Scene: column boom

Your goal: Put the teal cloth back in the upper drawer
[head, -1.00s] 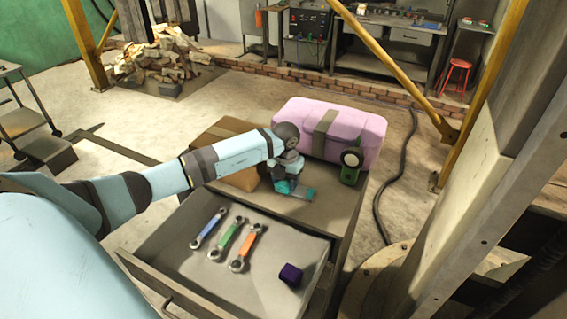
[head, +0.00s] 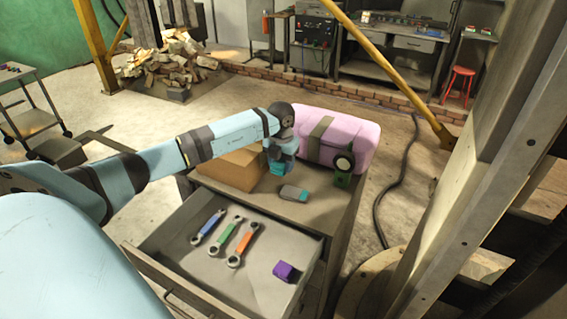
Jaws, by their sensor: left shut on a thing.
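My left gripper (head: 279,160) is shut on the teal cloth (head: 278,169), a small folded piece mostly hidden by the fingers. It holds the cloth over the cabinet top (head: 328,206), behind a small grey and teal item (head: 293,193) lying there. The open drawer (head: 220,268), just below the cabinet top, is nearer to me. It holds a blue wrench (head: 208,227), a green wrench (head: 227,236), an orange wrench (head: 243,245) and a purple block (head: 284,271). My right gripper is out of view.
On the cabinet top, a cardboard-brown box (head: 228,169) stands left of the gripper. A pink case (head: 350,140) with a dark green round-faced object (head: 343,168) stands to the right. The drawer's near-right floor is mostly bare. A wooden post (head: 440,200) rises at right.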

